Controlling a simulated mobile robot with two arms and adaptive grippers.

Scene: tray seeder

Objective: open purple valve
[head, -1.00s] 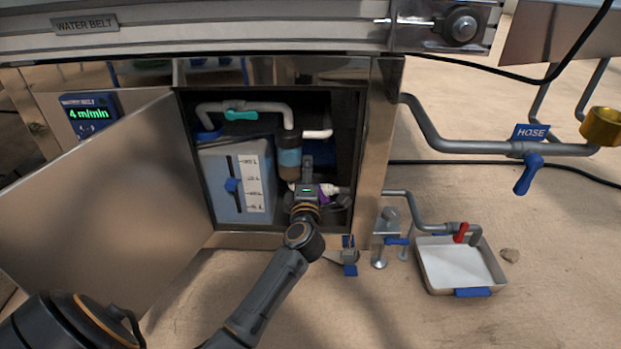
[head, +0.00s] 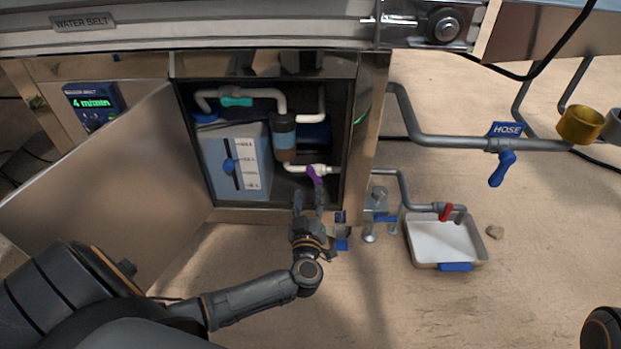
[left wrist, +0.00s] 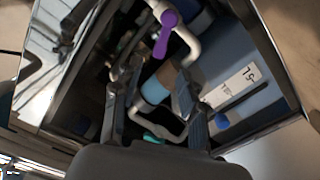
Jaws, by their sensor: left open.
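The purple valve handle (head: 315,175) is on a white pipe at the lower right inside the open cabinet. It slants across the pipe and points down. In the left wrist view the purple handle (left wrist: 164,34) is near the top, beyond my fingertips. My left gripper (head: 309,194) is open and empty at the cabinet's front opening, just below the handle in the head view. In the left wrist view its two fingers (left wrist: 150,82) are spread, with no contact with the handle visible. My right gripper is out of view; only a dark arm part shows at the lower right.
The cabinet door (head: 110,180) stands open on the left. Inside are a blue tank (head: 213,170), a filter (head: 284,135) and a teal valve (head: 236,101). A steel post (head: 362,140) bounds the opening's right. A white tray (head: 445,242) and blue hose valve (head: 502,170) are farther right.

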